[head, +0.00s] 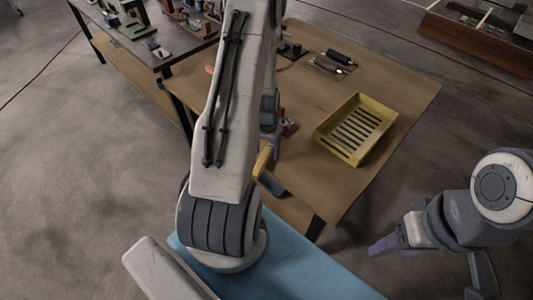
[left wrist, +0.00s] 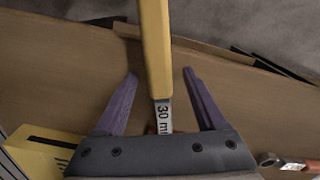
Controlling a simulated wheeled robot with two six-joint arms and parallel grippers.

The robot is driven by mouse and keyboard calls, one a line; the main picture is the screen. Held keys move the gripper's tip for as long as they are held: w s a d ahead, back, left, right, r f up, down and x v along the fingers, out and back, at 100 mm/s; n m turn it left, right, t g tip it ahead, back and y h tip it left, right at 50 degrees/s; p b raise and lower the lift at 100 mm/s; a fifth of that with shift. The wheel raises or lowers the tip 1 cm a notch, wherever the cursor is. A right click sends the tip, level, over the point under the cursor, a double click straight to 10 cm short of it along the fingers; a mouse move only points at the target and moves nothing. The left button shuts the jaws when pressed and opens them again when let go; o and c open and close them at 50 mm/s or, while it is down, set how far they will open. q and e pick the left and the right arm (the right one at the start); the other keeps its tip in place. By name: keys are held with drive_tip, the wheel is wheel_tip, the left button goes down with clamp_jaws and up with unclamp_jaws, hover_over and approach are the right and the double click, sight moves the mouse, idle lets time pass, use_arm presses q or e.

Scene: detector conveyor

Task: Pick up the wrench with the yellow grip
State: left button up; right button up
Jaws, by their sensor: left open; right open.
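The wrench with the yellow grip (left wrist: 155,50) runs down the middle of the left wrist view, its metal shank marked "30 m…" near my gripper's palm. My left gripper (left wrist: 160,72) is open, with one purple finger on each side of the wrench and gaps showing. In the head view a yellow piece (head: 262,160), probably this grip, shows beside my left arm near the table's front edge. My arm hides most of the wrench and of that gripper there. My right gripper (head: 385,246) is open, low at the right, off the table and away from the wrench.
A slotted yellow tray (head: 322,131) sits on the brown table (head: 405,92), right of my left arm. Dark-handled tools (head: 335,62) lie towards the back. A second table (head: 90,30) with equipment stands back left, and a wooden crate (head: 470,50) is back right.

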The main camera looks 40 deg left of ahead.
use_arm(q)
clamp_jaws()
idle(1.3)
